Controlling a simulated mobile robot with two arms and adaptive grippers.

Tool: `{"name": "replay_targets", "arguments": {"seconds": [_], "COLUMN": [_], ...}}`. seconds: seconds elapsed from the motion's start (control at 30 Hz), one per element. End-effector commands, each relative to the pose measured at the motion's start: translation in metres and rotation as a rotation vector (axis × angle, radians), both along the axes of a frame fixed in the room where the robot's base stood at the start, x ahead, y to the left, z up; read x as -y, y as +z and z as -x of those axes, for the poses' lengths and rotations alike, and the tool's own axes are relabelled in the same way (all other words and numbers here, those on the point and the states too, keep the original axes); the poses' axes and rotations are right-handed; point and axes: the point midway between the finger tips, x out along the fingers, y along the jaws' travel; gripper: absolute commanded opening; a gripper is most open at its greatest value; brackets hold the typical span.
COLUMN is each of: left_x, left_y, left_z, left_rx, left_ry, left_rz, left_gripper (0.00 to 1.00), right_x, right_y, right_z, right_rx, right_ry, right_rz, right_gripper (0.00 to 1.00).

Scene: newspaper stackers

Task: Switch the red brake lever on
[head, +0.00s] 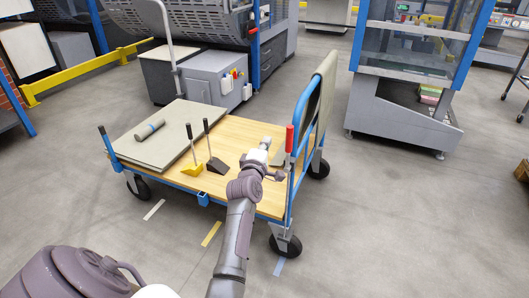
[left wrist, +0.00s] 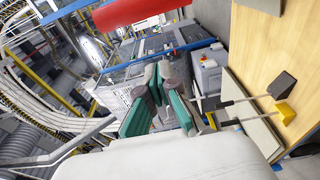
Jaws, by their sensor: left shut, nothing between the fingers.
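The red brake lever (head: 289,138) stands roughly upright on the blue frame at the right end of a flatbed cart (head: 237,140). It also shows large, cut off by the top edge, in the left wrist view (left wrist: 130,12). My right gripper is not in view.
Grey machines stand behind. The floor in front is mostly clear.

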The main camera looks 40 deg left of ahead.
Motion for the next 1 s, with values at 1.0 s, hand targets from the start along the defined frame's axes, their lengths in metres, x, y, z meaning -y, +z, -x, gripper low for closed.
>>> {"name": "replay_targets", "arguments": {"seconds": [1.0], "left_x": [0.024], "left_y": [-0.001], "left_z": [-0.041], "left_rx": [-0.004], "left_ry": [0.000], "left_rz": [-0.006], "left_gripper": [0.00], "right_x": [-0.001], "right_y": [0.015], "right_z": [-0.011], "right_rx": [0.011], "right_ry": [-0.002], "right_rz": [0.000], "right_gripper": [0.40]}}
